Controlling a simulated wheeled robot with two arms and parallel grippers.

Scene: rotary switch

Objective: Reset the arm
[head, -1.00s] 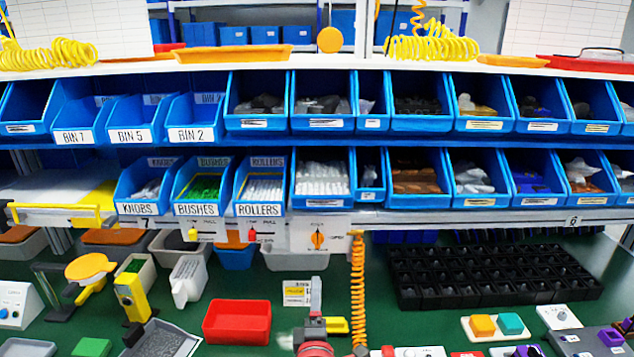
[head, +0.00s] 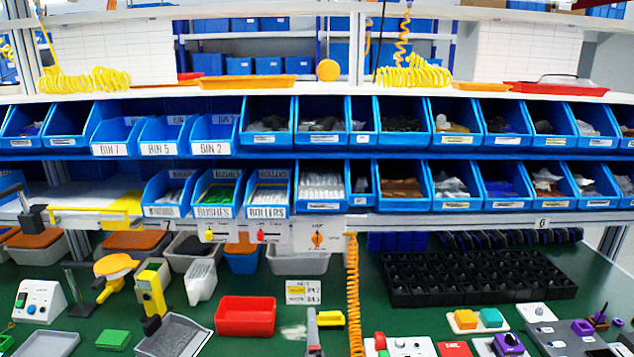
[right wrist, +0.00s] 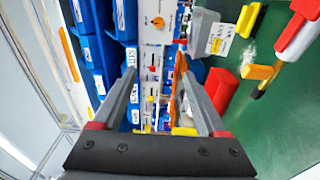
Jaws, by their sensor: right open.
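An orange rotary switch (head: 317,239) sits on a white plate on the rail under the lower bins. A red switch (head: 261,236) and a yellow switch (head: 209,235) are to its left. In the right wrist view the orange switch (right wrist: 158,22) is beyond the fingertips at the top, its pointer slanted. My right gripper (head: 312,313) shows edge-on at the bottom centre of the head view, below the orange switch and apart from it. In the right wrist view my right gripper (right wrist: 156,82) is open, with nothing between the fingers. My left gripper is out of view.
A coiled orange hose (head: 353,295) hangs just right of the gripper. A red bin (head: 245,316) stands to its left, and a black compartment tray (head: 470,275) to the right. Blue bins line the shelf above. Green bench shows between the items.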

